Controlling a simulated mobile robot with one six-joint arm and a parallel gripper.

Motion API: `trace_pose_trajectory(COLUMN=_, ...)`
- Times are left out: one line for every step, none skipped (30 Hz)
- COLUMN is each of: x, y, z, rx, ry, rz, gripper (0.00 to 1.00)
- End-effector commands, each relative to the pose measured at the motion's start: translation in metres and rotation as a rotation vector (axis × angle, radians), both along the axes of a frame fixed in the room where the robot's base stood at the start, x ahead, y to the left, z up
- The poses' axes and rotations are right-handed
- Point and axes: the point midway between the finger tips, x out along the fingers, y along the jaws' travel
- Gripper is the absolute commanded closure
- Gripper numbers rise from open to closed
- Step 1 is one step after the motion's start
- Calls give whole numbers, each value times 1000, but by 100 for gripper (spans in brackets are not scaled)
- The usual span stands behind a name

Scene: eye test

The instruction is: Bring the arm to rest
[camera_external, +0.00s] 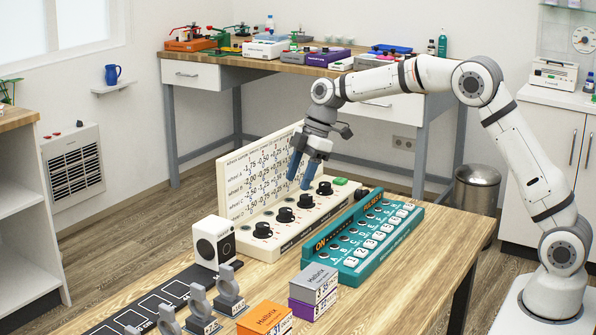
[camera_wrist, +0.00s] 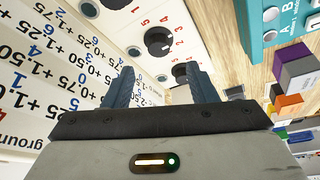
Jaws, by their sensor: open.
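My arm (camera_external: 520,150) reaches in from the right in the external view, raised and bent over the wooden table. My gripper (camera_external: 304,174) has blue fingers that point down over the cream panel (camera_external: 250,228) with its row of black knobs. The fingers are apart and hold nothing visible. In the wrist view my gripper (camera_wrist: 160,85) shows two blue fingers spread, with a black knob (camera_wrist: 158,41) seen beyond and between them. I cannot tell whether a finger touches the panel.
The upright number board (camera_external: 262,172) stands close behind my gripper. A teal button box (camera_external: 362,240) lies to its right. A white speaker-like box (camera_external: 214,242), grey stands and stacked boxes (camera_external: 313,285) are nearer the front. A back desk (camera_external: 225,60) holds several devices.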

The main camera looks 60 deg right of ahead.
Motion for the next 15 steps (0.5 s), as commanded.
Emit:
trace_pose_trajectory(x=-7, y=-1, z=10, rx=-3, ry=4, rz=-16, gripper=48)
trace_pose_trajectory(x=-12, y=-1, z=16, rx=-6, ry=8, rz=-34, gripper=48)
trace_pose_trajectory(x=-22, y=-3, z=25, rx=-10, ry=16, rz=-62, gripper=48)
trace_pose_trajectory(x=-31, y=-4, z=33, rx=-13, ry=24, rz=-88, gripper=48)
trace_pose_trajectory(x=-42, y=-5, z=42, rx=-18, ry=33, rz=-118, gripper=48)
trace_pose_trajectory(x=-57, y=-7, z=53, rx=-24, ry=45, rz=-162, gripper=48)
trace_pose_trajectory(x=-70, y=-9, z=61, rx=-28, ry=55, rz=-199, gripper=48)
trace_pose_trajectory(x=-84, y=-11, z=69, rx=-34, ry=65, rz=-236, gripper=48)
trace_pose_trajectory(x=-101, y=-13, z=79, rx=-40, ry=77, rz=-286, gripper=48)
trace_pose_trajectory(x=-115, y=-15, z=85, rx=-45, ry=85, rz=-323, gripper=48)
trace_pose_trajectory(x=-129, y=-17, z=91, rx=-48, ry=94, rz=-359, gripper=48)
trace_pose_trajectory(x=-147, y=-20, z=99, rx=-55, ry=103, rz=-409, gripper=48)
trace_pose_trajectory(x=-161, y=-21, z=104, rx=-57, ry=110, rz=-445, gripper=48)
trace_pose_trajectory(x=-175, y=-23, z=109, rx=-62, ry=115, rz=-483, gripper=48)
trace_pose_trajectory(x=-194, y=-26, z=114, rx=-66, ry=123, rz=-532, gripper=48)
